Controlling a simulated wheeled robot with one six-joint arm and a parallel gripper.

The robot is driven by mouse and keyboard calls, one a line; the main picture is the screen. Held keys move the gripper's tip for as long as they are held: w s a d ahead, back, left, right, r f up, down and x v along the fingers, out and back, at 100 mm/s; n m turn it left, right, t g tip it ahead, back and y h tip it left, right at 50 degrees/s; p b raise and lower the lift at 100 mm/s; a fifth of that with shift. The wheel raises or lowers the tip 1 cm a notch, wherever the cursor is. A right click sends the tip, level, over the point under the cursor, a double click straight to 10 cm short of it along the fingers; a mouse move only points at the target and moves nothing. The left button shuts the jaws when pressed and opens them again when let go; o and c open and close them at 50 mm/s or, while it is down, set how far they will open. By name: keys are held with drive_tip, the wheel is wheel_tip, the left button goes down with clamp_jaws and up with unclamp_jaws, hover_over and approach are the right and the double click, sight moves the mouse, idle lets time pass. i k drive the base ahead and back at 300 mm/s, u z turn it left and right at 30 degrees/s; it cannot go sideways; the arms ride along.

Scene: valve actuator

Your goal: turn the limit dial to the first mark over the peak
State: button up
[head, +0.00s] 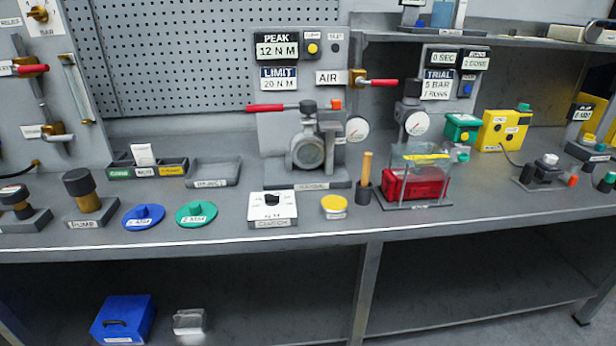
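A white box with a black knob (272,199) stands near the bench's front edge. Its front label seems to read CLUTCH. Small marks and "N M" are on its white face, but the numbers and the knob's pointing are too small to tell. It is the dial that fits the limit dial. The peak display (277,47) reads 12 N M. The limit display (279,79) below it reads 20 N M. My gripper is not in view.
Behind the dial stands a valve actuator (308,150) with a red-handled lever (278,107). A green disc (196,214) lies to the dial's left. A yellow round piece (334,205) and a dark cup with a wooden handle (365,180) are to its right.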

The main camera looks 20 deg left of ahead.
sight(271, 200)
drive_tip(key=u, duration=0.25)
drive_tip(key=i, duration=0.6)
drive_tip(key=u, duration=0.8)
drive_tip(key=i, duration=0.3)
drive_tip(key=u, duration=0.35)
